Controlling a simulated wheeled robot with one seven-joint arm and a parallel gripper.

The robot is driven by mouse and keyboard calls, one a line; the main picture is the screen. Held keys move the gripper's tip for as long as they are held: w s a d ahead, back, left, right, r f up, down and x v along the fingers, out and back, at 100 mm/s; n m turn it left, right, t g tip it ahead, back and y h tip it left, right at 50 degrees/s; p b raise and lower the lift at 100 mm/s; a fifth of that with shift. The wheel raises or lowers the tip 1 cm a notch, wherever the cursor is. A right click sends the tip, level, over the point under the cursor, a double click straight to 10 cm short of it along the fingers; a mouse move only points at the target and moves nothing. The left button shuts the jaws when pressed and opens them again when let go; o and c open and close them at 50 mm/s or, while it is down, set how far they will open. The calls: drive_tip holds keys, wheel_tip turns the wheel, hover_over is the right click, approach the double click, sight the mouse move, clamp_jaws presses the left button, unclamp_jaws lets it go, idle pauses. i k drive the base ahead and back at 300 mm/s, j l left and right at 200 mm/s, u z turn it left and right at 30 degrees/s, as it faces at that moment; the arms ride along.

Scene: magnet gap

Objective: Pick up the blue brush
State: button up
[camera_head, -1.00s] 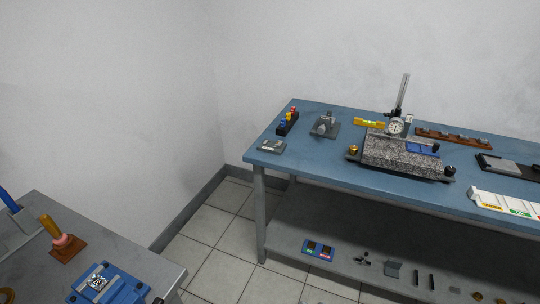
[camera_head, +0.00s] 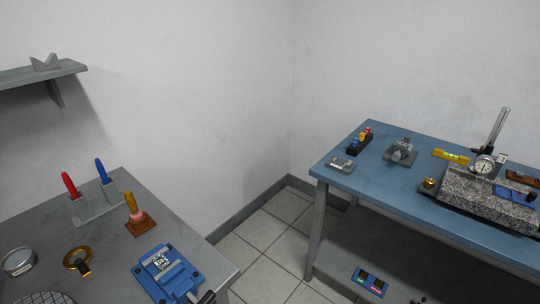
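A blue upright handle (camera_head: 102,171), which looks like the blue brush, stands in a grey holder (camera_head: 98,207) on the grey table at the left. Its lower end is hidden in the holder, so I cannot see any bristles. A similar red handle (camera_head: 70,186) stands in the same holder, just left of it. My gripper is not in view.
Near the holder on the grey table (camera_head: 35,225) are a wooden-handled tool on a brown base (camera_head: 140,222), a blue vise (camera_head: 168,275), a brass ring (camera_head: 77,261) and a round tin (camera_head: 18,262). A blue-topped bench (camera_head: 400,190) stands at right, with tiled floor (camera_head: 262,230) between.

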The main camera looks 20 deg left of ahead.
sight(100, 166)
drive_tip(key=u, duration=1.45)
drive_tip(key=i+l+u, duration=0.2)
drive_tip(key=l, duration=0.15)
